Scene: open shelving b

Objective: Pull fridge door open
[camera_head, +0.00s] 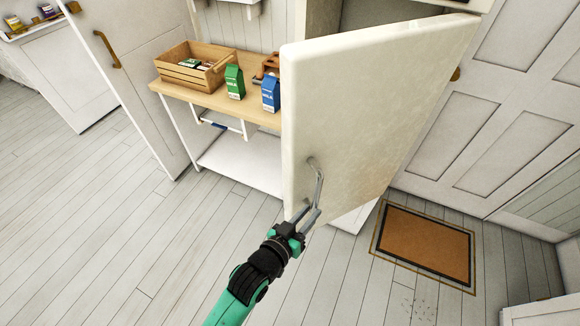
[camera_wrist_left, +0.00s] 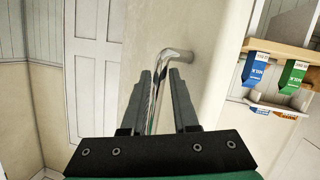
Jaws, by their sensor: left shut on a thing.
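The cream fridge door (camera_head: 360,105) stands swung out from its cabinet, its handle side toward me. Its metal bar handle (camera_head: 317,180) is on the door's face near the free edge. My left gripper (camera_head: 308,217) is shut on the lower part of the handle. In the left wrist view the handle (camera_wrist_left: 161,80) runs between the two fingers, with the door (camera_wrist_left: 205,50) behind it. The inside of the fridge is mostly hidden by the door. My right gripper is in neither view.
A wooden shelf (camera_head: 218,101) behind the door holds a wooden crate (camera_head: 180,75), a green carton (camera_head: 234,83) and a blue carton (camera_head: 271,93). An orange doormat (camera_head: 425,243) lies at the right, before a panelled door (camera_head: 478,120). The plank floor (camera_head: 120,240) at the left is clear.

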